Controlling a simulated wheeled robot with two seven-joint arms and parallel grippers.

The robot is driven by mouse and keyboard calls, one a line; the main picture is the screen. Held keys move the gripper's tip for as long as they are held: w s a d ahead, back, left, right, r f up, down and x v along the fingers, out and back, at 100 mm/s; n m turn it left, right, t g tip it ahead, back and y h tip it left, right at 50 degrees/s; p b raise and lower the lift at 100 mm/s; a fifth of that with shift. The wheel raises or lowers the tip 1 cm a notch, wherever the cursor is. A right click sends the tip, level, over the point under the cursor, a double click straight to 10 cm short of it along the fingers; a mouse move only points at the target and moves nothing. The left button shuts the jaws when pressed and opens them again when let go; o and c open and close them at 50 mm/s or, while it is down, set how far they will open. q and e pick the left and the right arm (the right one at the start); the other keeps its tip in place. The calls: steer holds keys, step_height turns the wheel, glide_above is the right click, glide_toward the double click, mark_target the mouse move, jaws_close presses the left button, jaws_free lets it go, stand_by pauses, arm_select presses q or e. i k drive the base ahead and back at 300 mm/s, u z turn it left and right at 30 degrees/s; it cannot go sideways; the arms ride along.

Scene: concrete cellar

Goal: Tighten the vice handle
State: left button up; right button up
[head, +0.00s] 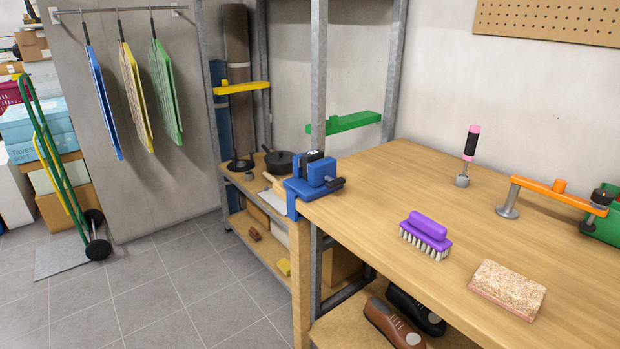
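A blue vice (302,187) is mounted at the near left corner of the wooden workbench (390,210). Its body overhangs the bench's edge. A short black handle (336,183) sticks out from the vice's right side over the bench top. Dark jaw faces show at the top of the vice. I cannot tell whether anything is clamped between them, as they are small here. Neither of my grippers is in view.
On the bench are a purple brush (427,232), a tan block (508,288), a pink-and-black handled tool (468,155) and an orange-armed stand (555,192). Floor (160,300) left of the bench is clear.

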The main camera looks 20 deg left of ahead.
mark_target(332, 183)
steer(key=k, duration=0.5)
steer(key=z, duration=0.7)
steer(key=i, duration=0.8)
steer(key=u, duration=2.4)
